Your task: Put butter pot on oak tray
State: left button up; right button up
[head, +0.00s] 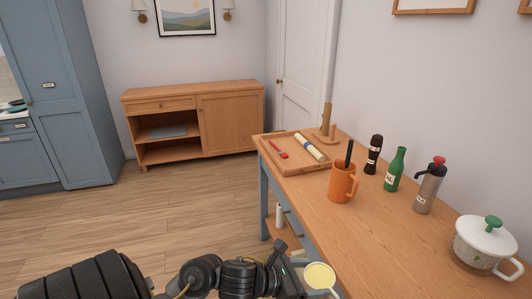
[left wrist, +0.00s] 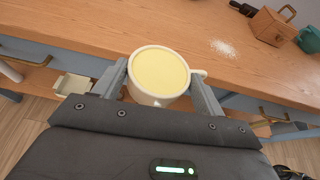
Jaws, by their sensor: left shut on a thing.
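The butter pot (head: 320,275) is a white cup-like pot with pale yellow butter filling its top. It shows at the bottom of the head view, and also in the left wrist view (left wrist: 159,73) with its handle to the right. My left gripper (left wrist: 162,88) is shut on it, one finger on each side, and holds it upright by the table's edge. The oak tray (head: 297,166) lies at the far end of the table, well beyond the gripper. A red-handled item and a pale rolled item lie in it. My right gripper is in neither view.
On the wooden table (head: 385,244), an orange mug (head: 342,183) stands just nearer than the tray. A dark mill (head: 373,156), green bottle (head: 395,171), steel flask (head: 428,190) and white lidded pot (head: 484,246) line the wall side. A wooden stand (head: 326,125) is behind the tray.

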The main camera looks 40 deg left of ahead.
aim_at(294, 164)
jog(key=u, duration=2.1)
jog(key=i, duration=6.15)
jog(key=z, duration=4.6)
